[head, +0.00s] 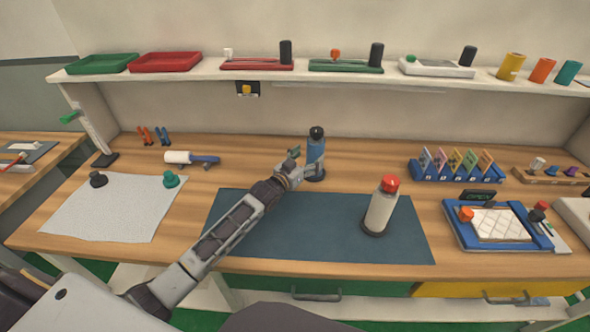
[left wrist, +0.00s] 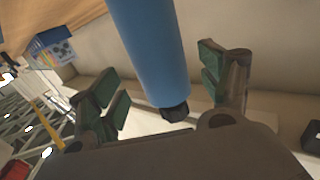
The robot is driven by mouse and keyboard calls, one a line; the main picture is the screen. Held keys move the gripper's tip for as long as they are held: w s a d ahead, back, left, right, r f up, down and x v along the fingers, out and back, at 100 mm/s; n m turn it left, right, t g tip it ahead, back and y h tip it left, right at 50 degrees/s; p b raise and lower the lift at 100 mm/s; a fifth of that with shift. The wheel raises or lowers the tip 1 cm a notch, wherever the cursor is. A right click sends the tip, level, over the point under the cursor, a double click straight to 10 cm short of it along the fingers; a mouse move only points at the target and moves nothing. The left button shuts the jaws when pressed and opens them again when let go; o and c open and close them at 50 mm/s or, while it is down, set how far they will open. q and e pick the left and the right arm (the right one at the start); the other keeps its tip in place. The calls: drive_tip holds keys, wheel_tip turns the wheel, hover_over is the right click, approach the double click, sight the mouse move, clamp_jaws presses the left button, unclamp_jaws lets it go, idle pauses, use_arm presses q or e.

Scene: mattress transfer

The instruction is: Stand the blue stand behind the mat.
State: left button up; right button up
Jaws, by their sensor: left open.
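The blue stand (head: 316,150) is an upright blue cylinder with a black top and a dark base. It stands on the wooden table just behind the back edge of the dark blue mat (head: 260,238). My left gripper (head: 305,163) is open at the stand, with its fingers to either side of the blue body. In the left wrist view the blue cylinder (left wrist: 150,45) lies between the two spread green-padded fingers, with a visible gap to the right finger. Contact with the left finger is unclear. My right gripper is not in view.
A grey bottle with a red cap (head: 381,207) stands on the mat's right part. A blue rack (head: 455,172) and a blue tray device (head: 500,228) are at the right. A white cloth (head: 115,215) lies at the left. A shelf (head: 200,77) runs above the table's back.

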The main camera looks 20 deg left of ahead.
use_arm(q)
drive_tip(key=v, duration=0.7)
drive_tip(key=shift+s, duration=0.15)
